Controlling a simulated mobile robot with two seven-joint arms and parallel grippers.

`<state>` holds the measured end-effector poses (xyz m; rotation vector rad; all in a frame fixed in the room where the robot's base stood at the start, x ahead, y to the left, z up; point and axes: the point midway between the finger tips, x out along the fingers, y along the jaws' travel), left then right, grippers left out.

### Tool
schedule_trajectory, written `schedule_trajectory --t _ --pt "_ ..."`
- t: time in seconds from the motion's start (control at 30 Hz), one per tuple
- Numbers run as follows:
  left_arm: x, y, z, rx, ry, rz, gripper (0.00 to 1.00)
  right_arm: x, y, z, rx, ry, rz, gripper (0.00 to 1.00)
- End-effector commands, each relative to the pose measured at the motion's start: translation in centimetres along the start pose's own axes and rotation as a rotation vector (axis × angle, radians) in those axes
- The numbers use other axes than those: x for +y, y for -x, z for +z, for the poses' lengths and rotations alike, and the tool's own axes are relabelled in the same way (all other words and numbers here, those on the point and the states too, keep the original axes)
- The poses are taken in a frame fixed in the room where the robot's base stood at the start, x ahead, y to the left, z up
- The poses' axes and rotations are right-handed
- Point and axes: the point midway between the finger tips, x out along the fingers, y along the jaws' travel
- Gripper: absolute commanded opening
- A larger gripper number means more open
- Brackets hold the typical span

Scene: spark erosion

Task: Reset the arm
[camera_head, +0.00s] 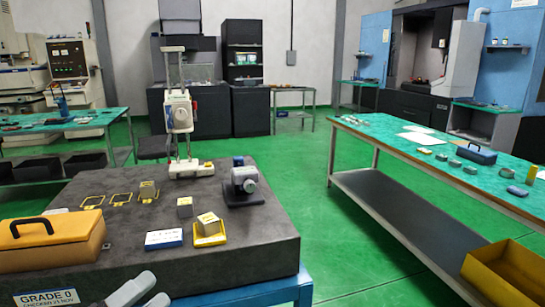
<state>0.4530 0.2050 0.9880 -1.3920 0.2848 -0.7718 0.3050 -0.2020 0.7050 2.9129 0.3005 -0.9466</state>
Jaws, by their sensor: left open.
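My left gripper (153,288) shows at the bottom edge of the view, in front of the dark granite surface plate (255,240). Its two pale grey fingers are apart, with nothing seen between them. The rest of my left arm is outside the picture. My right gripper is not in view.
An orange case (52,240) lies at the plate's left. A green-topped bench (400,143) is at right, above a yellow bin (507,272). Green floor is clear between plate and bench.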

Motion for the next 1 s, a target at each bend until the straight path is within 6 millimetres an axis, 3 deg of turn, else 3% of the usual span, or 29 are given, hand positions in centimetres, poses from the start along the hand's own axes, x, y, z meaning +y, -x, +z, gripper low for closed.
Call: schedule_trajectory --t 0.13,0.23,0.3,0.43,0.53,0.63,1.0 --pt "5.7 3.6 -0.5 -0.305 0.52 0.059 0.72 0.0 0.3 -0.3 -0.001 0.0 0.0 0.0" --pt "10.5 7.0 -2.1 -0.519 0.857 0.128 0.72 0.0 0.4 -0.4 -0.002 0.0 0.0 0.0" --pt "13.8 9.7 -4.1 -0.667 1.078 0.187 0.72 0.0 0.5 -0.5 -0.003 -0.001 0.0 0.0" --pt "18.3 14.1 -9.0 -0.898 1.415 0.293 0.72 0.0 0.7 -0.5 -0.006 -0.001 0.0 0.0" --pt "20.1 16.3 -12.1 -1.013 1.578 0.352 0.72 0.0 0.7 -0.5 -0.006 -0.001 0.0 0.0" --pt "20.9 17.5 -14.0 -1.076 1.667 0.387 0.72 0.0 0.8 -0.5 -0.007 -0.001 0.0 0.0" --pt "21.2 17.9 -14.6 -1.096 1.695 0.398 0.72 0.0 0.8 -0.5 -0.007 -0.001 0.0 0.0"
